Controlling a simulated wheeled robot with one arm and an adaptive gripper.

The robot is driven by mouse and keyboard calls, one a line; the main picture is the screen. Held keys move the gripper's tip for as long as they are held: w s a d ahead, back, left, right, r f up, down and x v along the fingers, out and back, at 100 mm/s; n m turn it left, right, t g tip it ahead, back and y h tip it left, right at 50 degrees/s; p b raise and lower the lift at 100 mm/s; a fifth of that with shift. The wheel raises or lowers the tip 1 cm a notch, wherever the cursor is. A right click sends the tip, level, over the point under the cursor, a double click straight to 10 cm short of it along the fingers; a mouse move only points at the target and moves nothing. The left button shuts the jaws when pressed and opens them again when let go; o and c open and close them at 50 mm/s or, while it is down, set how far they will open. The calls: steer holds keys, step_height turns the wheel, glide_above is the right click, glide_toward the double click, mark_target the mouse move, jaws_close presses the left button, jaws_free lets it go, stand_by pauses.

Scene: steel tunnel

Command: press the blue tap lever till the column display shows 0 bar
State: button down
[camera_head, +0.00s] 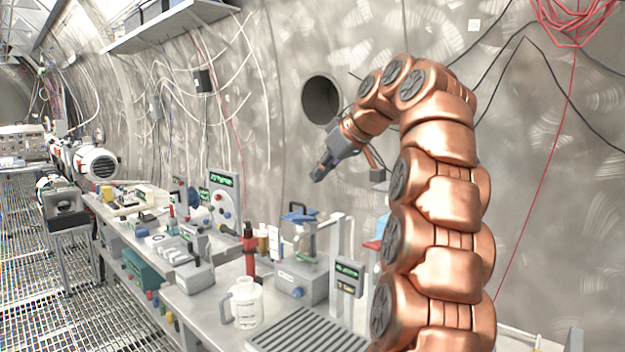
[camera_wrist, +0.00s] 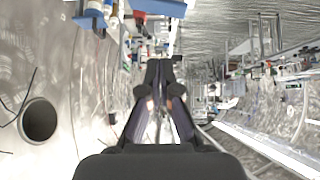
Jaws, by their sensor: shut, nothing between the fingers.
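A blue lever-like part (camera_head: 299,215) sits on top of a bench device with a grey base (camera_head: 302,282), in the middle of the head view. I take it for the tap lever. To its right a small grey display box (camera_head: 348,278) with a green screen is fixed on a pale column (camera_head: 337,245); its reading is too small to tell. My gripper (camera_head: 318,175) is shut and empty, in the air above the blue lever and slightly right of it, apart from it. In the wrist view my gripper (camera_wrist: 160,66) points ahead with its fingers together.
A clear jug (camera_head: 244,303) and a red-and-black upright tool (camera_head: 249,255) stand left of the device. A slatted grey tray (camera_head: 300,330) lies in front. More instruments with green displays (camera_head: 222,180) stand further left. The curved steel wall (camera_head: 285,120) rises behind the bench.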

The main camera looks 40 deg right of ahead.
steer(key=shift+v, duration=1.35)
steer(key=shift+w+d, duration=0.1)
steer(key=shift+d, duration=0.05)
stand_by(1.2)
steer(key=s+a+f+g+p, duration=0.2)
steer(key=a+f, duration=0.2)
steer(key=a, duration=0.3)
steer(key=s+a+f+m+g+y+p, duration=0.15)
steer(key=a+f, duration=0.25)
steer(key=a, duration=0.4)
steer(key=s+a+f+g+p, duration=0.2)
steer(key=s+a+f, duration=0.15)
steer(key=a, duration=0.35)
steer(key=s+a+f+g+h+p, duration=0.1)
steer(key=s+a+f+g+p, duration=0.1)
steer(key=s+f, duration=0.7)
steer(key=s+a+f+m+g+h+p, duration=0.1)
steer(key=s+a+f+g+h+p, duration=0.1)
steer(key=s+f, duration=0.8)
steer(key=s+a+g, duration=0.1)
steer(key=s, duration=0.6)
steer(key=shift+s, duration=0.1)
